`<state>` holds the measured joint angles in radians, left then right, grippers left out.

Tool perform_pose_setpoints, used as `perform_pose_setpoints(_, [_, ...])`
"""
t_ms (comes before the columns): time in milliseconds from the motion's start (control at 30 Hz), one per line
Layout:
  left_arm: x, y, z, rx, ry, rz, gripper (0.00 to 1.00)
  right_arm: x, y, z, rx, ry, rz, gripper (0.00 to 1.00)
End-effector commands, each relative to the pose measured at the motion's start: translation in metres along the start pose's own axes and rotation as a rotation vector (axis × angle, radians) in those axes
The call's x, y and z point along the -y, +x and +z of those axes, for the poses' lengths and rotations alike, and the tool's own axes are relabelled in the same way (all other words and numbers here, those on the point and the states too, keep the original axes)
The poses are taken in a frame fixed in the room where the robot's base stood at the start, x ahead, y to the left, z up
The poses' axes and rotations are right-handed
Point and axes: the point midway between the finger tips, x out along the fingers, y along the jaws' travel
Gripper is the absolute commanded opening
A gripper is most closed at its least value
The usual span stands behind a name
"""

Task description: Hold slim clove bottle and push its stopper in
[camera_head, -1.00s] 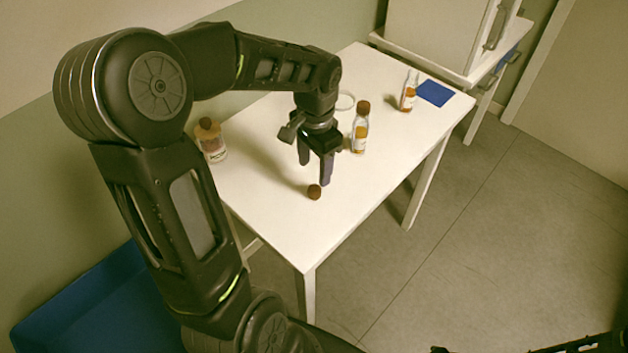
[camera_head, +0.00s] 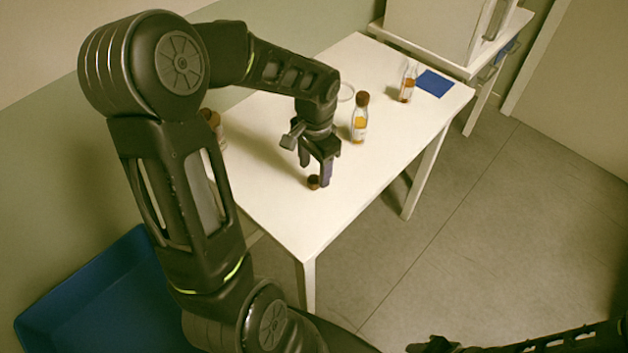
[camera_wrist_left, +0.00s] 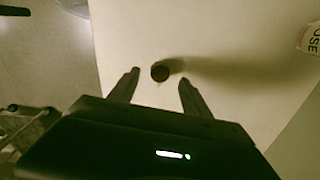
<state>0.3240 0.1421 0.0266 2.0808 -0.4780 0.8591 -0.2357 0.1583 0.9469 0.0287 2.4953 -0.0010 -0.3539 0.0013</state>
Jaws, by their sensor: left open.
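A small brown stopper (camera_head: 313,182) lies loose on the white table. My left gripper (camera_head: 319,179) is open around it, pointing down; in the left wrist view the stopper (camera_wrist_left: 160,72) sits between the two fingertips (camera_wrist_left: 159,78), apart from both. A slim bottle without a visible stopper (camera_head: 407,88) stands upright beside the blue mat. A bottle with a brown stopper (camera_head: 360,120) stands upright nearer the gripper. Their labels are too small to read, so I cannot tell which is clove. My right arm shows dark at the bottom right; its jaws are unclear.
Another stoppered bottle (camera_head: 212,124) stands at the table's left, partly behind my left arm; its label (camera_wrist_left: 312,38) ends in "OSE". A blue mat (camera_head: 434,83) lies at the far right. A pale ring (camera_head: 346,91) lies farther back. The table's front is clear.

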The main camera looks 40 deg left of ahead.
Motion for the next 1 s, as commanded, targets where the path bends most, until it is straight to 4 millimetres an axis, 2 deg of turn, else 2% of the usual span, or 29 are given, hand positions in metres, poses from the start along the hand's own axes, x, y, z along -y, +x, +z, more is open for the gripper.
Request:
perform_pose_setpoints(133, [-0.001, 0.022, 0.0, 0.005, 0.001, 0.002, 0.56, 0.001, -0.004, 0.001, 0.001, 0.001, 0.001, 0.36])
perform_pose_setpoints(300, [0.0, 0.036, -0.001, 0.001, 0.001, 0.0, 0.56, 0.002, -0.005, 0.001, 0.002, 0.001, 0.002, 0.36])
perform_pose_setpoints(867, [0.0, 0.036, -0.001, 0.0, 0.001, 0.0, 0.56, 0.001, -0.005, 0.001, 0.002, 0.001, 0.002, 0.36])
perform_pose_setpoints(1000, [0.0, 0.036, -0.001, 0.0, 0.001, 0.0, 0.47, 0.001, -0.005, 0.001, 0.002, 0.001, 0.002, 0.36])
